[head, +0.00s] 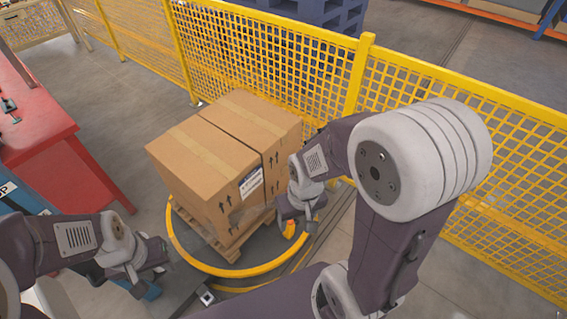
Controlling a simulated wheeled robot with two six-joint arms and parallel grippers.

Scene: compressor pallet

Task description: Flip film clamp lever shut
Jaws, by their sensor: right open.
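A small orange part (290,229) shows just below my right gripper (297,224), at the right side of the turntable. It may be the film clamp lever, but it is too small and too covered to be sure. My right gripper is open, pointing down beside the cartons. I cannot tell whether it touches the orange part. My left gripper (156,270) hangs at the lower left, apart from the cartons; its fingers are too unclear to judge. Brown cartons (205,160) stand on a wooden pallet (232,252) on the turntable with a yellow ring (187,250).
A yellow mesh fence (260,50) runs behind and to the right of the turntable. A red bench (35,125) stands at the left. A small light-coloured part (206,297) sits low in front. Grey floor (125,100) is clear between bench and fence.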

